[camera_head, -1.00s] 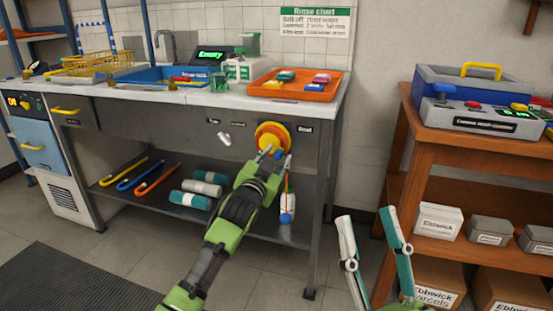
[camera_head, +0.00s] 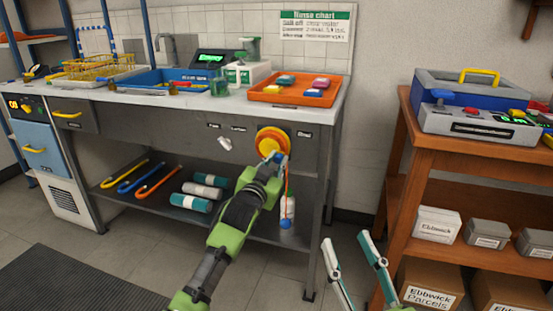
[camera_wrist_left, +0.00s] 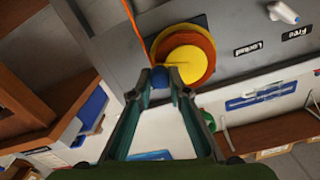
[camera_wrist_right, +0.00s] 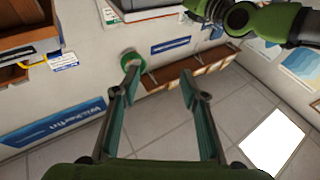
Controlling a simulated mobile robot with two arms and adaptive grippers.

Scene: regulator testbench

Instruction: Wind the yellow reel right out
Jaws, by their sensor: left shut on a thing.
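The yellow reel (camera_head: 267,142), with an orange rim, is on the grey bench front; it also shows in the left wrist view (camera_wrist_left: 190,66). My left gripper (camera_head: 278,160) is at the reel's lower edge, its fingertips closed around a blue knob (camera_wrist_left: 160,77). An orange cord (camera_wrist_left: 123,44) runs from the reel. In the head view it hangs down to a white cylinder (camera_head: 287,206) with a blue end. A white lever (camera_head: 224,144) sits left of the reel, near labels reading Free and Locked. My right gripper (camera_head: 346,242) is open and empty in front of the bench.
An orange tray (camera_head: 258,97) with coloured blocks and a blue tray (camera_head: 137,85) stand on the bench top. The lower shelf holds hooked rods and rolls. A wooden shelf unit (camera_head: 405,165) stands at the right. The floor between is clear.

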